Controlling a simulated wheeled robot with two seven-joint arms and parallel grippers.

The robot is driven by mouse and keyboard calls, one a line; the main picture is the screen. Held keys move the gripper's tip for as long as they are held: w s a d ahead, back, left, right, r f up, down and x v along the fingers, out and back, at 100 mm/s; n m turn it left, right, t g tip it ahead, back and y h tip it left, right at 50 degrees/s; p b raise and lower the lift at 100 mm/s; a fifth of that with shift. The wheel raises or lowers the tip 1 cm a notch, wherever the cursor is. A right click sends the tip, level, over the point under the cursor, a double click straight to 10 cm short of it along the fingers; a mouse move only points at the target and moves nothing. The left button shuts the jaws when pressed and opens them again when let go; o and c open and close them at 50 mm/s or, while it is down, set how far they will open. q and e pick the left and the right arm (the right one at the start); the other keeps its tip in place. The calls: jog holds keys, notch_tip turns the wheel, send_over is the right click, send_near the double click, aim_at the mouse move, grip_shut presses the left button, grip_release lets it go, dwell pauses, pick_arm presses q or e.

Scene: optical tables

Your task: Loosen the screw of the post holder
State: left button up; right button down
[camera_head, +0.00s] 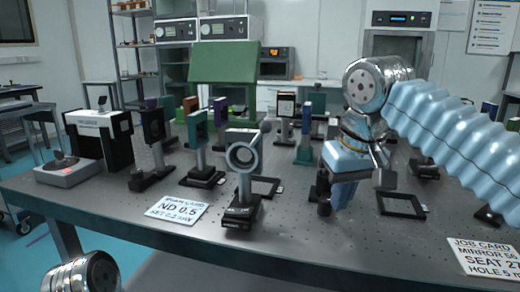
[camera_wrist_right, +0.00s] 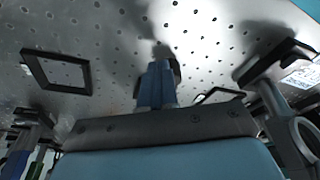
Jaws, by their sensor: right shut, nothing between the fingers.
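Several dark post holders with optics stand on the optical table (camera_head: 330,245). I cannot tell which one the task means, and no screw can be made out. The nearest holder (camera_head: 243,212) carries a ring mount (camera_head: 243,157). My right gripper (camera_head: 335,203) points down close to the table, to the right of that holder. Its blue fingers are shut and empty; they also show in the right wrist view (camera_wrist_right: 157,85). A dark upright part (camera_head: 321,187) stands close beside the fingers, partly hidden; contact cannot be told. My left gripper is out of view.
An empty dark square frame (camera_head: 402,205) lies right of my right gripper. Cards lie at the table's front, one marked ND 0.5 (camera_head: 176,210) and a job card (camera_head: 485,258). More mounted optics stand behind and left. The front middle of the table is clear.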

jog(key=shift+f, duration=0.5)
jog(key=shift+r, duration=0.2)
jog(key=shift+s+a+p, duration=0.15)
jog(key=shift+a+p, duration=0.1)
jog(key=shift+p, duration=0.3)
jog(key=shift+s+a+p, duration=0.15)
jog(key=shift+a+p, duration=0.55)
jog(key=shift+p, duration=0.5)
jog(key=shift+a, duration=0.1)
jog(key=shift+s, duration=0.15)
